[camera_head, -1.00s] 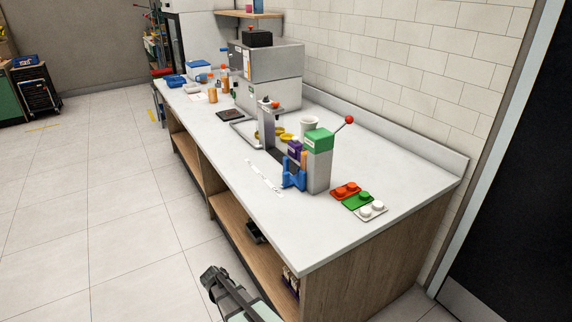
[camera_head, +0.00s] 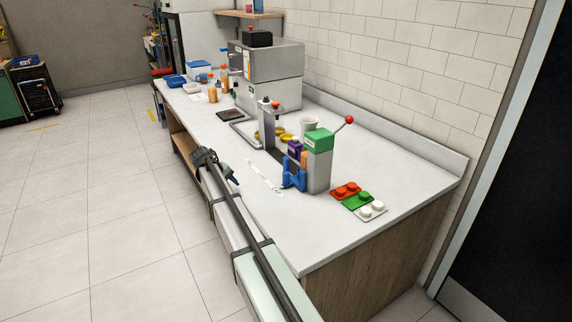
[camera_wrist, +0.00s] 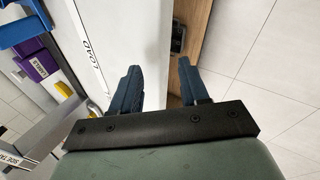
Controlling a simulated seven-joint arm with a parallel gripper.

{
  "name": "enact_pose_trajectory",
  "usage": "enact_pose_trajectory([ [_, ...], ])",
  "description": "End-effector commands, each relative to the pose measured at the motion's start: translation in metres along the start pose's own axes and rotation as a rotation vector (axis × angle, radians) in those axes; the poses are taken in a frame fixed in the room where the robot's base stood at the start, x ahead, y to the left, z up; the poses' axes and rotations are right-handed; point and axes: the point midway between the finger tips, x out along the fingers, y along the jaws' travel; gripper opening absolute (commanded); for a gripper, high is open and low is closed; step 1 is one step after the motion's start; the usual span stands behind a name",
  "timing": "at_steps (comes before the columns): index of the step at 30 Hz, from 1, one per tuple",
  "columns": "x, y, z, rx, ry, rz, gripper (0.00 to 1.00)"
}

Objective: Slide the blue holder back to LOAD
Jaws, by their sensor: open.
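The blue holder (camera_head: 291,181) stands on the counter against the front of the grey, green-topped machine (camera_head: 318,165). Part of a blue thing, likely the holder (camera_wrist: 22,28), shows at the upper left of the wrist view.
A purple block (camera_head: 295,147) and yellow pieces are behind the holder. A lever with a red knob (camera_head: 349,120) rises from the machine. Red, green and white buttons (camera_head: 361,200) lie to the right. The counter's front right (camera_head: 305,235) is clear.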

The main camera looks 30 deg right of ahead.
Motion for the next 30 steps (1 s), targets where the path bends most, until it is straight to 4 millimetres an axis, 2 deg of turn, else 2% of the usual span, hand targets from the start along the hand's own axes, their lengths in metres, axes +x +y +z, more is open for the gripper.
enact_pose_trajectory([
  [1, 0.002, 0.024, -0.002, 0.026, -0.015, -0.029, 0.45],
  [5, 0.002, 0.077, 0.005, 0.080, -0.051, -0.121, 0.45],
  [12, -0.006, 0.188, 0.028, 0.169, -0.091, -0.318, 0.45],
  [15, -0.013, 0.230, 0.042, 0.195, -0.093, -0.391, 0.45],
  [18, -0.020, 0.261, 0.053, 0.210, -0.090, -0.447, 0.45],
  [21, -0.024, 0.280, 0.061, 0.218, -0.087, -0.483, 0.45],
  [24, -0.027, 0.291, 0.066, 0.223, -0.082, -0.503, 0.45],
  [30, -0.021, 0.290, 0.070, 0.224, -0.082, -0.513, 0.45],
])
